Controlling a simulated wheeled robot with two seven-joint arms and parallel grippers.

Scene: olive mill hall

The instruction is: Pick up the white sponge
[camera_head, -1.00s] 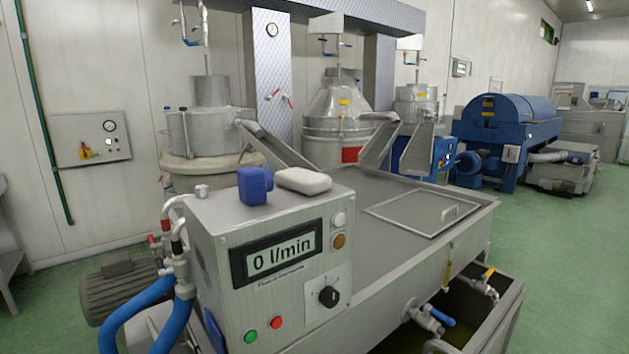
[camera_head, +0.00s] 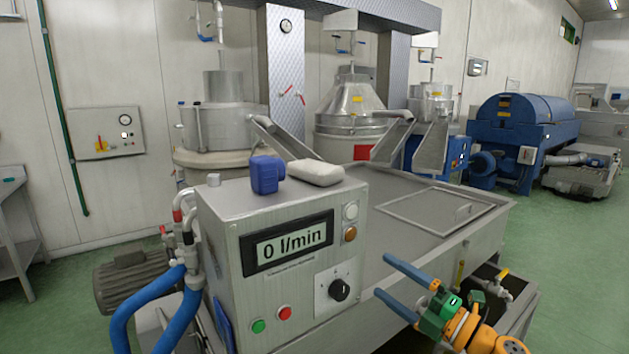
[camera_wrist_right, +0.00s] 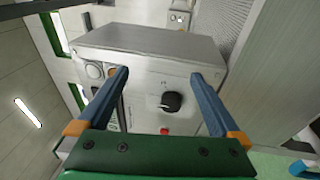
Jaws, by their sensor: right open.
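The white sponge (camera_head: 315,172) lies on top of the grey control box (camera_head: 285,205), at its back right. It is a rounded off-white block. My right gripper (camera_head: 382,276) is in the lower right of the head view, its two blue fingers apart and empty. It is lower than the sponge and to its right, in front of the tank. In the right wrist view my gripper (camera_wrist_right: 163,92) points at the box's front face with the black knob between the fingers. The sponge cannot be made out there. My left gripper is not in view.
A blue object (camera_head: 266,175) stands on the box top just left of the sponge, close to it. The metal tank (camera_head: 390,240) with a lid handle lies right of the box. Blue hoses (camera_head: 155,300) run at left.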

